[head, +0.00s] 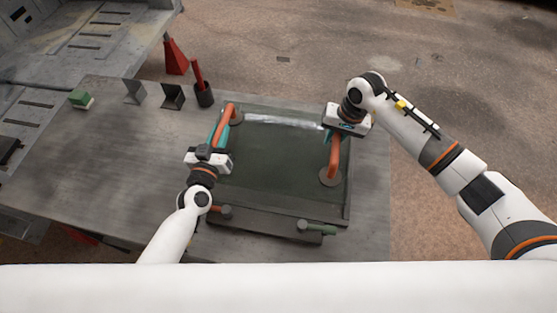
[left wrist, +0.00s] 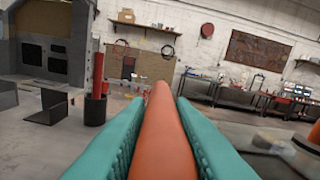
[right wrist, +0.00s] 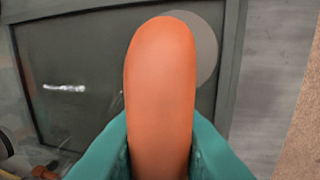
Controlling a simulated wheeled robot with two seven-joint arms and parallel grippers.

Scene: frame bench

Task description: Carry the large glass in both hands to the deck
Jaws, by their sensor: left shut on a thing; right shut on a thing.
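The large glass (head: 275,172) is a dark, flat pane seen lying level over the grey bench, with a round pad and an orange handle near its left and right sides. My left gripper (head: 219,140) is shut on the left orange handle (head: 228,113), which also fills the middle of the left wrist view (left wrist: 165,130). My right gripper (head: 338,133) is shut on the right orange handle (head: 334,158), seen between teal fingers in the right wrist view (right wrist: 160,80). The pane also shows there (right wrist: 85,60). I cannot tell whether it touches the frame beneath. I cannot identify the deck for certain.
The grey bench (head: 110,165) is clear left of the glass. A dark cup (head: 204,95), two brackets and a green block (head: 79,98) stand at the back. A grey structure (head: 85,40) is upper left.

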